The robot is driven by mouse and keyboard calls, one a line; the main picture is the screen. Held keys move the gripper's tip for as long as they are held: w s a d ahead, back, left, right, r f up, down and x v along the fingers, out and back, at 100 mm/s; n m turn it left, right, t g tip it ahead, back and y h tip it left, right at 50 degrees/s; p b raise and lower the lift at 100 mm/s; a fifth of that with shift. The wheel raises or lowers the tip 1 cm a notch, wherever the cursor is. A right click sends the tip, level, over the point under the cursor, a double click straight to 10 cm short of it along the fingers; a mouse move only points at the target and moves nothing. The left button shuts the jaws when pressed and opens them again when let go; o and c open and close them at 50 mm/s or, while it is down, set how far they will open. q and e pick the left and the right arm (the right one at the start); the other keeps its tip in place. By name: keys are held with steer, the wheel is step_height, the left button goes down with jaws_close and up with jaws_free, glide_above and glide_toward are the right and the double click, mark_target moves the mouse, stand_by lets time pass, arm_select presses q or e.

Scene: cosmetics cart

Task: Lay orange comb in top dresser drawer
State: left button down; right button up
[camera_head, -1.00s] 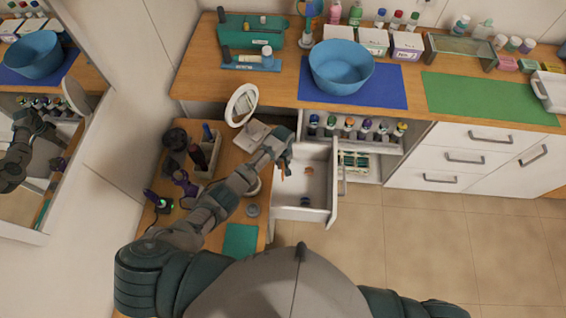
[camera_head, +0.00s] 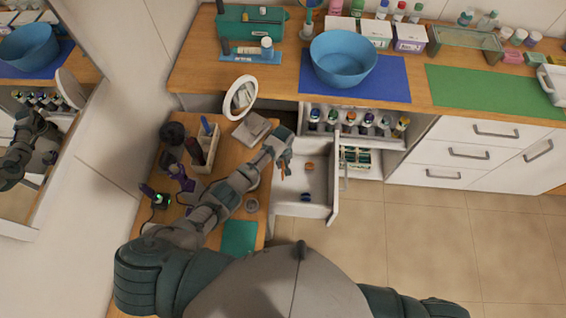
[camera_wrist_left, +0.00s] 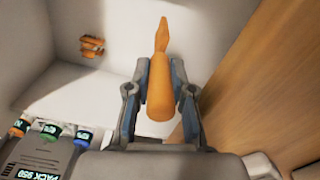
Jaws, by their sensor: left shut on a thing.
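In the head view only a small orange piece of the comb (camera_head: 282,174) shows below the fingers. The white top dresser drawer (camera_head: 318,184) is pulled open. The gripper is over its left side, close to the wooden dresser top (camera_head: 222,168). An orange-brown item (camera_head: 309,166) and a small blue item (camera_head: 306,197) lie in the drawer. My right gripper is not in view.
A round mirror (camera_head: 240,97), a bottle holder (camera_head: 203,150) and dark styling tools crowd the dresser top. Several bottles stand on a shelf (camera_head: 340,143) behind the drawer. A blue bowl (camera_head: 343,60) sits on the counter. The drawer floor has free room.

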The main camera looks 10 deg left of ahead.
mark_target(283, 167)
arm_select(q)
steer(key=shift+f+b, duration=1.4)
steer(key=shift+f, duration=0.5)
stand_by(1.2)
steer(key=c, duration=0.9)
jaws_free()
steer(key=shift+c, duration=0.2)
step_height(283, 167, up, 12)
steer(key=shift+f, duration=0.1)
